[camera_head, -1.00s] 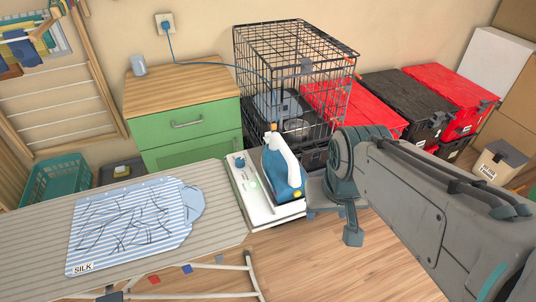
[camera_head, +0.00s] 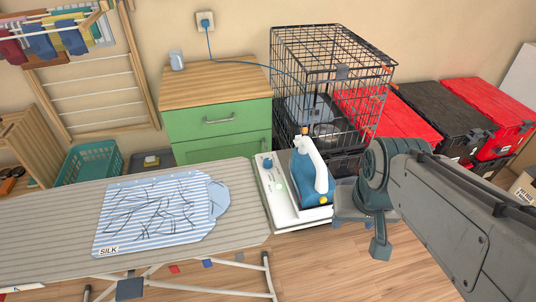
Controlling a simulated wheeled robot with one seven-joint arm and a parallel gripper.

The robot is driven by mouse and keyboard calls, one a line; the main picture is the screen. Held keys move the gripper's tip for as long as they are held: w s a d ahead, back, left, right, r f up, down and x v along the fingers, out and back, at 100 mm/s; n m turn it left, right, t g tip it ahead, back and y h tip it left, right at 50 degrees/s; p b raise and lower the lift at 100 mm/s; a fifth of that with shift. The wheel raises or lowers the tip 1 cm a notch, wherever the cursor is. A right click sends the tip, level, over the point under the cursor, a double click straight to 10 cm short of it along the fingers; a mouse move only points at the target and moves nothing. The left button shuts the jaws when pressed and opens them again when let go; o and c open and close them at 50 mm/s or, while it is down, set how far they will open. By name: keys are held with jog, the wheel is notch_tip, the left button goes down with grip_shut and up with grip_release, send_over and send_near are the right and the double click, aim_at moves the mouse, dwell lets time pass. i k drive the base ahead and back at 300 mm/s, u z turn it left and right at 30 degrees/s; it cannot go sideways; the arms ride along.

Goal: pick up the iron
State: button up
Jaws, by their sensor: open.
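The iron (camera_head: 308,180) is blue with a white handle and stands on a white station (camera_head: 273,195) at the right end of the ironing board (camera_head: 60,220). A blue cord runs from it up to the wall socket. My gripper (camera_head: 356,220) is just right of the iron, at about the height of the station, and open with nothing in it. The gap between gripper and iron looks small; whether they touch I cannot tell. Part of the gripper is hidden behind my wrist.
A striped blue shirt (camera_head: 155,215) lies on the board. Red and black totes (camera_head: 440,115) line the wall at right. Bare floor shows in front.

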aim_at(310, 179)
jog(key=k, duration=0.5)
jog(key=z, duration=1.6)
jog(key=i, duration=1.25)
jog(key=u, duration=2.8)
jog(key=i, duration=0.5)
jog(key=z, duration=0.05)
